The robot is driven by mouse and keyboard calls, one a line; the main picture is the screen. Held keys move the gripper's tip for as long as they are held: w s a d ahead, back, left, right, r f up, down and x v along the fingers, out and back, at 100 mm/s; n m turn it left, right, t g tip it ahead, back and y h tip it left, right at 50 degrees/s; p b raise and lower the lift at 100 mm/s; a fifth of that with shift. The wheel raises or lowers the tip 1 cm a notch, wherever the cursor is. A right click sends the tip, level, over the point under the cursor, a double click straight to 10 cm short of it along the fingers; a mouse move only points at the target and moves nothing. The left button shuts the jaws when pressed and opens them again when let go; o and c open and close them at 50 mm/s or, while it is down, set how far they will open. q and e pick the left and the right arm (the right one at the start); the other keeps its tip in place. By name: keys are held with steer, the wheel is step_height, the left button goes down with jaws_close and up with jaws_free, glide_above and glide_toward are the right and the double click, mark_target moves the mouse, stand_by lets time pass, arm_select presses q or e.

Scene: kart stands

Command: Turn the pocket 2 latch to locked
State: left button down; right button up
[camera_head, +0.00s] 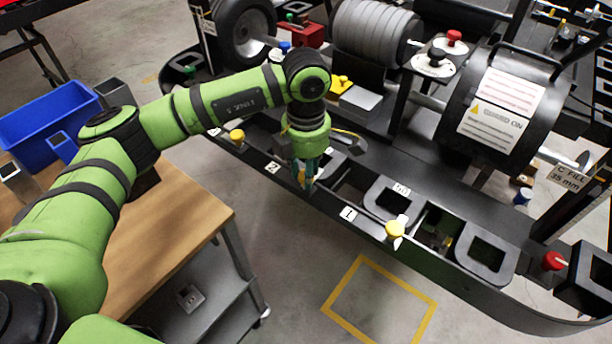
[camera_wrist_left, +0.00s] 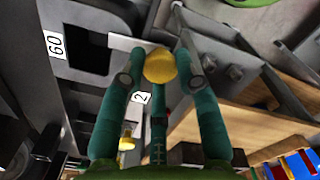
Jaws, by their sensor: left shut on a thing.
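My left gripper (camera_head: 305,182) reaches down onto the front rail of the kart stand, near the label 2 (camera_head: 272,168). In the left wrist view its teal fingers (camera_wrist_left: 160,80) are closed around a yellow latch knob (camera_wrist_left: 160,66). A pale flat bar (camera_wrist_left: 124,43) sticks out from under this knob to the left. The label 2 also shows in the left wrist view (camera_wrist_left: 143,98), below the knob. In the head view the fingers hide most of this latch. My right gripper is not in view.
Another yellow latch (camera_head: 396,230) sits near the label 1 (camera_head: 348,214), and one more yellow knob (camera_head: 237,135) is further left on the rail. A black drum (camera_head: 500,108) stands behind the rail. A wooden table (camera_head: 180,225) with a blue bin (camera_head: 40,125) is at the left.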

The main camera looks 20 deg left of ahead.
arm_select(q)
steer(key=shift+f+m, duration=0.1)
steer(key=shift+m, duration=0.2)
stand_by(0.4)
steer(key=c, duration=0.9)
jaws_free()
step_height(320, 180, up, 12)
